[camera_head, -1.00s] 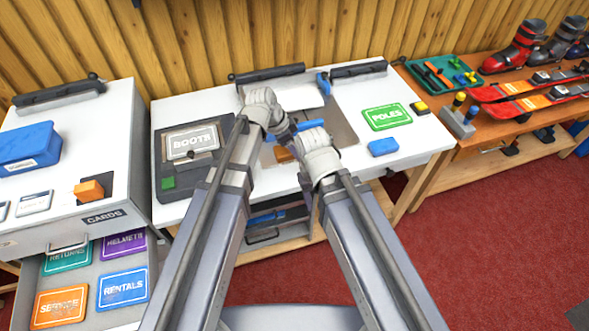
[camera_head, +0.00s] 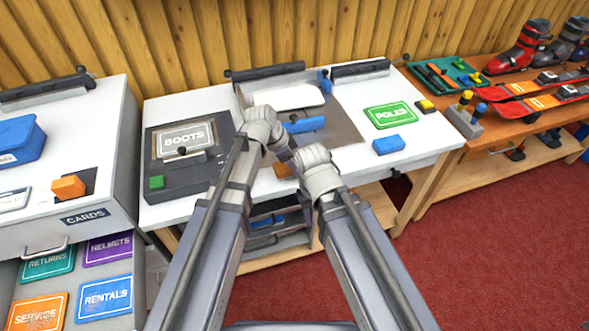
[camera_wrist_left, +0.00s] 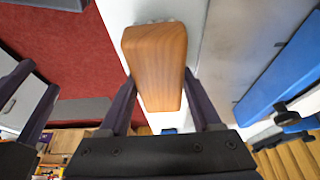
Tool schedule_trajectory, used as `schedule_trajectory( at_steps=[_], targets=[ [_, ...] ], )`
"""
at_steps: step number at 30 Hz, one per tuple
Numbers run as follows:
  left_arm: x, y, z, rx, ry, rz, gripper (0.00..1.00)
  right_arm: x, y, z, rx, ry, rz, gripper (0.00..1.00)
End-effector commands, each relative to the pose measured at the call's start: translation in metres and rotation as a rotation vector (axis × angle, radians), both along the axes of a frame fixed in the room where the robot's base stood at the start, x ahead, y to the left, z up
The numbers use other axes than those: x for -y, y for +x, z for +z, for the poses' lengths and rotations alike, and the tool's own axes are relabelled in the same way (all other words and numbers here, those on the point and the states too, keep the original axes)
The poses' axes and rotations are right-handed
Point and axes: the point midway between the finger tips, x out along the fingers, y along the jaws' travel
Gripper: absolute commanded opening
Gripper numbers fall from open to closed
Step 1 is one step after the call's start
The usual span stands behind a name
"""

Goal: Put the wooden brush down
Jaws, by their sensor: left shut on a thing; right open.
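The wooden brush (camera_wrist_left: 157,60) shows in the left wrist view as a brown wooden block between the fingers of my left gripper (camera_wrist_left: 158,82), which is shut on it. It is near the bench's white front strip, beside the grey plate. In the head view only a small brown part of the brush (camera_head: 284,170) shows between my wrists, which hide most of the left gripper. My right gripper (camera_head: 299,160) is close beside it, open; its dark fingers also show at the left of the left wrist view (camera_wrist_left: 24,98).
The white bench (camera_head: 350,158) has a grey plate (camera_head: 340,125) with a blue bar (camera_head: 305,125). A BOOTS box (camera_head: 188,175) stands left, a green POLES card (camera_head: 389,116) and a blue block (camera_head: 388,145) right. White space is free around the blue block.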

Motion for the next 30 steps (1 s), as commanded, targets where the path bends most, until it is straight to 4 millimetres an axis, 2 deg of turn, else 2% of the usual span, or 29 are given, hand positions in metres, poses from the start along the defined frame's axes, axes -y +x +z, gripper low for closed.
schedule_trajectory(
  at_steps=[10,11,18,30],
  targets=[
    [0.0000,0.0000,-0.0034,0.000,0.000,0.000,0.20,0.0000,0.0000,-0.0034,0.000,0.000,0.000,0.50],
    [-0.0001,0.0000,-0.0022,0.000,0.000,0.000,0.67,0.0000,0.0000,-0.0022,0.000,0.000,0.000,0.50],
    [0.0000,0.0000,-0.0015,0.000,0.000,0.000,0.94,0.0000,0.0000,-0.0016,0.000,0.000,0.000,0.50],
    [0.0000,0.0000,0.0025,0.000,0.000,0.000,0.95,-0.0001,0.0000,0.0025,0.000,0.000,0.000,0.50]
  ],
)
